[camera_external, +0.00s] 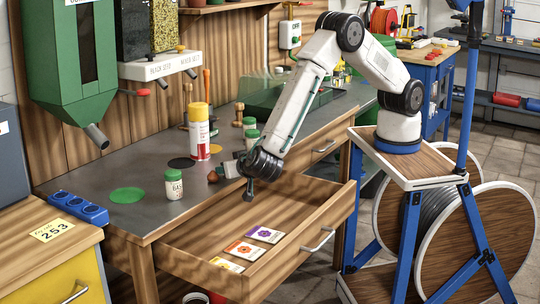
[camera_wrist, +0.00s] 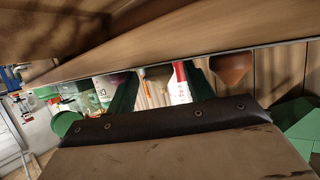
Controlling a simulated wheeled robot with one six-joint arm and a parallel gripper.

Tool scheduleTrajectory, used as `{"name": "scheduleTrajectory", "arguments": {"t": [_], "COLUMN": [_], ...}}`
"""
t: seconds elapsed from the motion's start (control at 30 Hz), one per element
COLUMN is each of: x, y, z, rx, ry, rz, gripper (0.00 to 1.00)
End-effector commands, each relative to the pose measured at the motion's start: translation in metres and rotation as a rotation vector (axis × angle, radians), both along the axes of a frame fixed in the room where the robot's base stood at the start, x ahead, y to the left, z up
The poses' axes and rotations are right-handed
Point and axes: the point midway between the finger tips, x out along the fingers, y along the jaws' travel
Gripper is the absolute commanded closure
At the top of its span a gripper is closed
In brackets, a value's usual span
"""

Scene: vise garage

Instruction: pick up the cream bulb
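A pale beige rounded shape (camera_wrist: 157,72), likely the cream bulb, shows in the wrist view at the counter's edge, between my two dark green fingers and apparently beyond them. In the external view I cannot make out the cream bulb clearly; my gripper covers that part of the counter. My gripper (camera_external: 239,181) is low over the counter's front edge, above the open drawer. In the wrist view its fingers (camera_wrist: 160,92) stand apart, with nothing clearly held. A reddish-brown bulb (camera_external: 213,177) sits just left of my gripper; it also shows in the wrist view (camera_wrist: 231,68).
A white jar with a green lid (camera_external: 174,185) stands left on the counter (camera_external: 146,215). The open drawer (camera_external: 300,244) holds several seed packets (camera_external: 264,234).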

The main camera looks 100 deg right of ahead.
Motion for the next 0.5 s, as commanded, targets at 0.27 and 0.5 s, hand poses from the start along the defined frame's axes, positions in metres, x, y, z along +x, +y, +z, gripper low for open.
{"name": "scheduleTrajectory", "arguments": {"t": [0.27, 0.5], "x": [-0.0001, 0.0000], "y": [0.0003, 0.0003], "z": [0.0001, 0.0007], "rx": [0.000, 0.000], "ry": [0.000, 0.000], "rz": [0.000, 0.000], "gripper": [0.91, 0.91]}}
